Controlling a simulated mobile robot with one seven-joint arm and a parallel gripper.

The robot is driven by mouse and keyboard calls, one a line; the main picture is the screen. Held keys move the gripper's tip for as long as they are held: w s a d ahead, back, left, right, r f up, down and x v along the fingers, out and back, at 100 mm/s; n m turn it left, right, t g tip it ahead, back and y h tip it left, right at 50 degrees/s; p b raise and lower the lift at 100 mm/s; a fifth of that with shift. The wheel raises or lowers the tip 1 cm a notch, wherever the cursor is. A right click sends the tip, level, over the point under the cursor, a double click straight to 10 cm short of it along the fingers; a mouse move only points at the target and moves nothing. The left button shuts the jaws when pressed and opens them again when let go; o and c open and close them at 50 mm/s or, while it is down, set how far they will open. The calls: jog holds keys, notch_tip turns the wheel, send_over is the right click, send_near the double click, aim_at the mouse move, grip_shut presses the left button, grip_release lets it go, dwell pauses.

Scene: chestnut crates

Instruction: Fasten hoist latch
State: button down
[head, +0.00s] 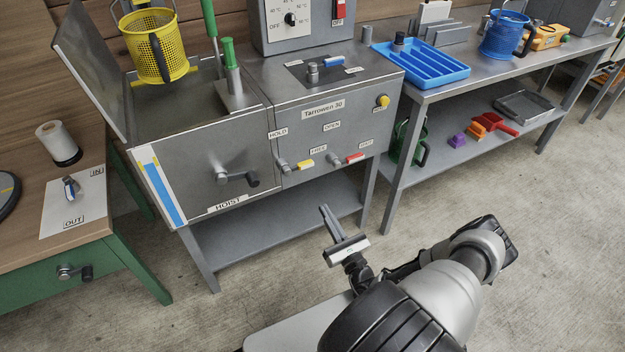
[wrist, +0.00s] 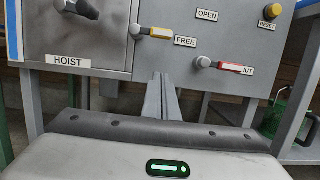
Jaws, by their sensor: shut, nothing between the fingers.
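The hoist latch appears to be the yellow-gripped lever (head: 304,163) on the front of the grey machine. It points right, roughly level, by the FREE label (head: 318,149); the HOLD label (head: 278,133) is above its pivot. In the wrist view the yellow lever (wrist: 160,33) is up ahead, just left of the FREE label. The hoist crank (head: 238,179), with a dark knob, is left of it above the HOIST label. My gripper (head: 325,208) is shut and empty, in front of and below the panel, apart from the levers. Its fingers (wrist: 161,78) point toward the panel.
A red-gripped lever (head: 354,158) points right by its SHUT label, close beside the yellow one. A yellow RESET button (head: 382,101) is further right. A yellow basket (head: 152,45) hangs over the open tank. A green-legged table (head: 90,262) stands left. Floor before the machine is clear.

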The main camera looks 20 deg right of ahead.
aim_at(298, 167)
jog(key=shift+w, duration=0.1)
jog(key=w+r, duration=0.6)
jog(key=w, duration=0.3)
jog(key=shift+w+a+r+p, duration=0.2)
jog(key=shift+w+p, duration=0.05)
jog(key=shift+p, duration=0.2)
jog(key=shift+d, duration=0.1)
